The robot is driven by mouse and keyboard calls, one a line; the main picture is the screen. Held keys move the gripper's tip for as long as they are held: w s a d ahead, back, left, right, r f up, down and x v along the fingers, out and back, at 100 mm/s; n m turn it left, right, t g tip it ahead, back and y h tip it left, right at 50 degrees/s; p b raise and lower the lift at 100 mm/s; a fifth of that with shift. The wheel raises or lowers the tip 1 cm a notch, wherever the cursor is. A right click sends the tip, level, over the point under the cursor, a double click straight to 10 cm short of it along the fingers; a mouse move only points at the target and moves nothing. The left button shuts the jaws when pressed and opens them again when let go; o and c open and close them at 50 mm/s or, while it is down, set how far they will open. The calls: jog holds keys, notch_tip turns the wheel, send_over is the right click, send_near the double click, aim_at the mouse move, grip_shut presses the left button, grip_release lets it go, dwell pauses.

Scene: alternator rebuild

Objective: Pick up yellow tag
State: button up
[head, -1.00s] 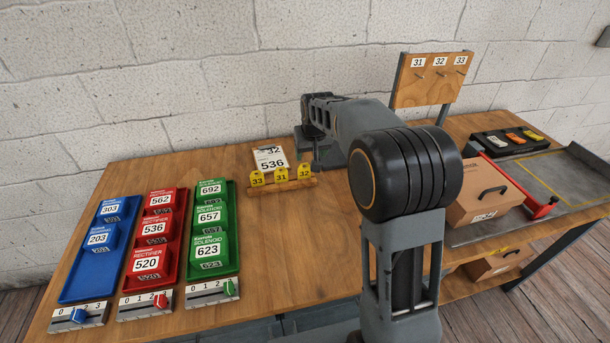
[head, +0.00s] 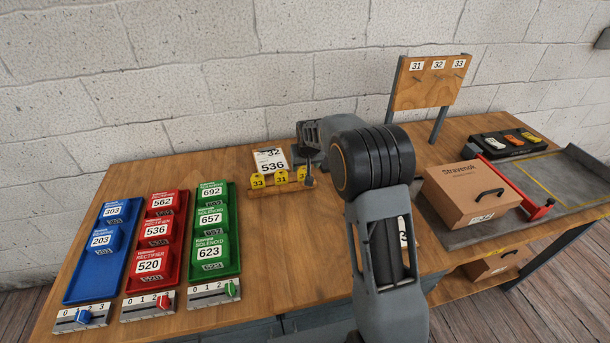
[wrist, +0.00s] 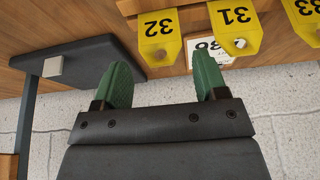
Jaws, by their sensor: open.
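Three yellow tags hang on a small wooden rack (head: 270,191) at the back middle of the table. They are tag 33 (head: 257,181), tag 31 (head: 281,177) and tag 32, whose right side is partly covered by my gripper (head: 310,178) in the head view. In the wrist view, tag 32 (wrist: 158,38), tag 31 (wrist: 237,34) and tag 33 (wrist: 306,22) appear upside down. My gripper (wrist: 163,78) is open and empty, its green fingers apart. Tag 32 is just beyond the gap between the fingertips; I see no contact.
A white card (head: 271,160) stands behind the rack. Blue, red (head: 150,265) and green bins line the left. A pegboard (head: 428,82) with empty pegs 31, 32 and 33 stands at the back right. A cardboard box (head: 470,195) is at right. Bare table lies before the rack.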

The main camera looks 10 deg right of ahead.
aim_at(304, 175)
jog(key=shift+x, duration=1.6)
jog(key=shift+s, duration=0.1)
jog(key=shift+c, duration=0.3)
jog(key=c, duration=0.8)
jog(key=shift+o, duration=0.2)
